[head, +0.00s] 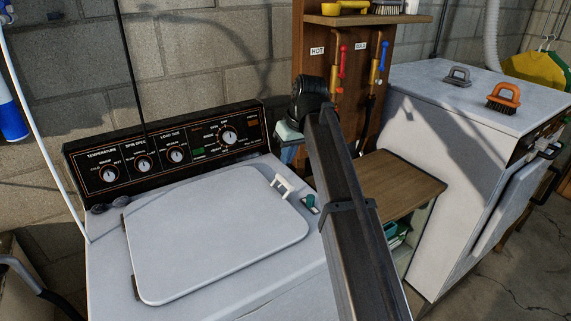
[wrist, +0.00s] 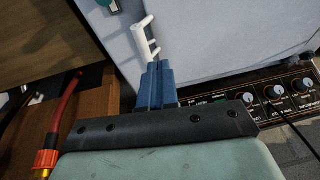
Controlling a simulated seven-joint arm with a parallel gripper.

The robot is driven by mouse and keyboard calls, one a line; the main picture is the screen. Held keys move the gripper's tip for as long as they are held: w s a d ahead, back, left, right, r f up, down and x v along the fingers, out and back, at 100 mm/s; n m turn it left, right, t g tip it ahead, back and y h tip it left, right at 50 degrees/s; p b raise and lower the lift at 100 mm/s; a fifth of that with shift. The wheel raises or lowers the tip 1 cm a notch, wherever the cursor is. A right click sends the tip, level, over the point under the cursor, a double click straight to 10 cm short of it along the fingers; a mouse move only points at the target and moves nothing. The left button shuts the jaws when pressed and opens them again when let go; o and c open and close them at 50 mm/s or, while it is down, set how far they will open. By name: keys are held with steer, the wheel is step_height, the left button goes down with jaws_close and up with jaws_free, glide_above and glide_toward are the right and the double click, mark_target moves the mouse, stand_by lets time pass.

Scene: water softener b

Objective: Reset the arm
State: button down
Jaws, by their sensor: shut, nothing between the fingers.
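My gripper (head: 289,152) hangs above the back right of the white washer (head: 325,275), partly hidden by my own arm in the head view. In the wrist view its blue fingers (wrist: 157,68) are together with nothing between them. The washer's lid (head: 215,235) is down. Its white lid handle (head: 283,185) is below my gripper in the head view. In the wrist view the handle (wrist: 147,40) shows just beyond the fingertips; I cannot tell the exact gap.
The washer's control panel (head: 165,152) rises along the wall. A wooden shelf unit (head: 400,185) with red and blue taps stands to the right. Beyond it is a second white machine (head: 450,150) with brushes on top. A white hose (head: 40,130) runs at the left.

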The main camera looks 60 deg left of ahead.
steer(key=shift+r, duration=0.25)
